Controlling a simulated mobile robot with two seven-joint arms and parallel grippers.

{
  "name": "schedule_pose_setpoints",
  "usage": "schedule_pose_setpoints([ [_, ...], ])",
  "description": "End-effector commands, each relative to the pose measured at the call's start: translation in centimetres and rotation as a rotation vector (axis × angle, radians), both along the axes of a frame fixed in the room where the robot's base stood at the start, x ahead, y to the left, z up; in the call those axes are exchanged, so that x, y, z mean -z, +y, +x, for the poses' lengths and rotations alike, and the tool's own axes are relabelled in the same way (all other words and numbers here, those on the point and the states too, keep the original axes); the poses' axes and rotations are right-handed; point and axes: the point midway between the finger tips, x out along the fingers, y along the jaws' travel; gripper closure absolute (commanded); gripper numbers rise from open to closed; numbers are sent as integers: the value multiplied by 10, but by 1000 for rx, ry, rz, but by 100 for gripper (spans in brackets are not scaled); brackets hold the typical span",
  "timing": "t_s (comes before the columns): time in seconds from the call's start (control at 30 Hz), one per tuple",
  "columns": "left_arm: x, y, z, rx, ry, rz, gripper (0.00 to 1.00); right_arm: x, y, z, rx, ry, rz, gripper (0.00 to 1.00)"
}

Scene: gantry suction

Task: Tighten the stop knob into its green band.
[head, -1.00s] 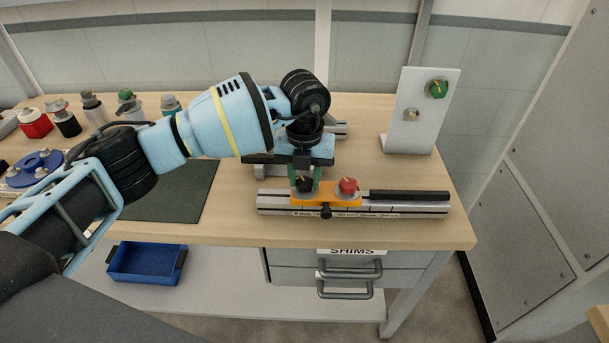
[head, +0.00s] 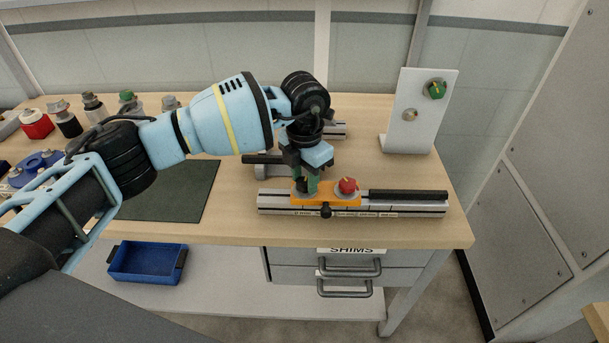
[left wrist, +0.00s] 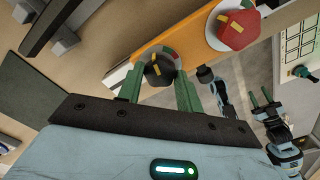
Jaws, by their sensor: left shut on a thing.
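A black knob with a yellow mark (left wrist: 160,70) sits on the orange carriage (left wrist: 145,50) in the left wrist view. My left gripper (head: 304,186) is shut on this knob, with one green finger on each side; it also shows in the left wrist view (left wrist: 160,88). A dial ring with grey, red and green parts shows beside the knob, mostly hidden by it. I cannot tell which band the yellow mark faces. A red knob (head: 347,186) stands on the same carriage to the right. My right gripper (left wrist: 262,97) shows small in the left wrist view, its green fingers apart and empty.
The carriage rides on a metal rail (head: 420,210) with a scale and a black rod. A small black screw knob (head: 326,211) sticks out in front. A white stand (head: 398,137) with a green knob (head: 437,90) is at the back right.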

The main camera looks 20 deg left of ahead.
Motion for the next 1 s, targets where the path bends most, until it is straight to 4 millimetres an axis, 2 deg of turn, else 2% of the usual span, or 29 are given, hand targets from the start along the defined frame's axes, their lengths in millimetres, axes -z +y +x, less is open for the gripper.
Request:
schedule_pose_setpoints([
  [0.23,-2,0,1,61,-3,-2,87,0,0,0,-1,1,-1,57],
  [0.67,-2,0,1,71,-3,-2,87,0,1,0,3,1,3,57],
  [0.7,-2,0,1,71,-3,-2,62,0,1,0,4,0,3,57],
  [0.87,-1,0,0,71,-3,-2,43,0,3,0,9,0,7,57],
  [1.0,-1,0,0,70,-2,-1,43,0,3,0,9,0,7,57],
])
